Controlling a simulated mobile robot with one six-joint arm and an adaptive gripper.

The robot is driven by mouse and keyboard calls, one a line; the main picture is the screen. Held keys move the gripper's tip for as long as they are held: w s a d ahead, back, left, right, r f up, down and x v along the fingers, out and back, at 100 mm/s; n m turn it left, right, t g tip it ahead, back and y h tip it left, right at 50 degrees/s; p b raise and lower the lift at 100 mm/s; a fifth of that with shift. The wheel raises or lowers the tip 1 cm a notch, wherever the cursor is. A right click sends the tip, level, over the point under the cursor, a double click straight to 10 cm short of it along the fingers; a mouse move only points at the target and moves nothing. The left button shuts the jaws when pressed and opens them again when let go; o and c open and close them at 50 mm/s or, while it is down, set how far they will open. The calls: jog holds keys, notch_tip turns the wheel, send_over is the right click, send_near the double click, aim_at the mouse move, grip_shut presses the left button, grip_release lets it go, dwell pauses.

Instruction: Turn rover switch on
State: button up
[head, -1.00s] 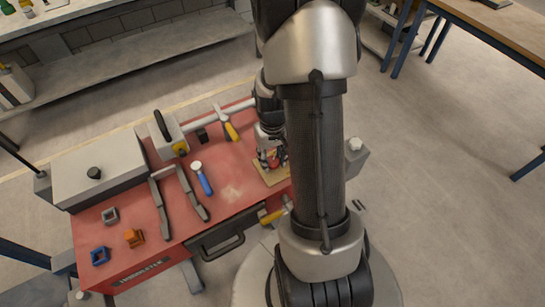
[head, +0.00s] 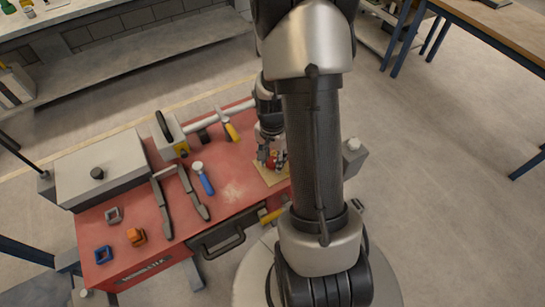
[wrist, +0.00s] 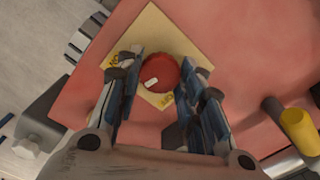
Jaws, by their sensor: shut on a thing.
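The rover switch is a round red knob (wrist: 161,74) with a small white mark at its lower left edge. In the head view my gripper (head: 271,160) is down at the plate (head: 268,177) on the red bench, and a little of the red knob (head: 271,155) shows between the fingers.

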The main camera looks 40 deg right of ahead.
aim_at(272, 161)
jog(key=m, duration=0.5)
jog(key=shift+m, duration=0.4)
dwell(0.4)
jog(key=o, duration=1.1)
jog(key=shift+r, duration=0.1)
notch_tip(272, 161, up, 12)
jog(key=shift+f, duration=0.1)
